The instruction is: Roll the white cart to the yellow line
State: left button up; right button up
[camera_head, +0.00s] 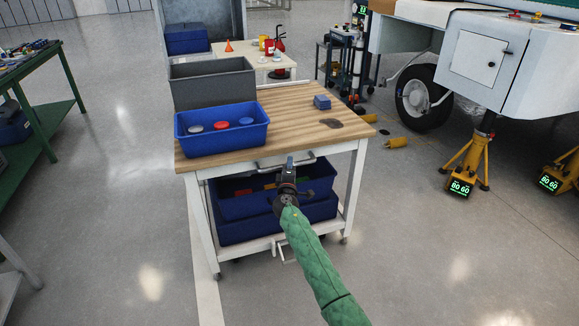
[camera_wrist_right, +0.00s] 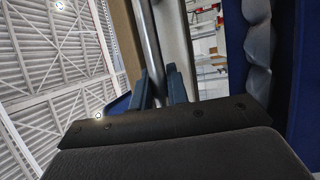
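The white cart (camera_head: 355,190) with a wooden top stands in the middle of the head view. Its grey handle (camera_head: 270,165) is on the near side and also shows in the right wrist view (camera_wrist_right: 147,35). My right gripper (camera_head: 290,161) is at this handle, with one finger above the bar. In the wrist view the bar runs between the two close-set fingers (camera_wrist_right: 158,85), which look shut on it. A thin, faint yellowish line crosses the floor at right. My left gripper is out of view.
A blue bin (camera_head: 222,143) with discs, a grey bin (camera_head: 213,85) and a small blue block (camera_head: 322,102) are on the cart. Blue crates (camera_head: 280,207) fill its lower shelf. A green table (camera_head: 50,118) stands left, yellow jacks (camera_head: 470,165) right.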

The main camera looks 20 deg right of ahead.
grip_shut()
jog(key=shift+s+f, duration=0.15)
jog(key=shift+s, duration=0.25)
jog(key=s+d+b, duration=0.1)
jog(key=s+b, duration=0.1)
jog(key=s, duration=3.3)
jog(key=shift+s, duration=0.15)
jog(key=shift+d, duration=0.1)
jog(key=o, duration=0.6)
grip_release()
jog(key=shift+o, duration=0.6)
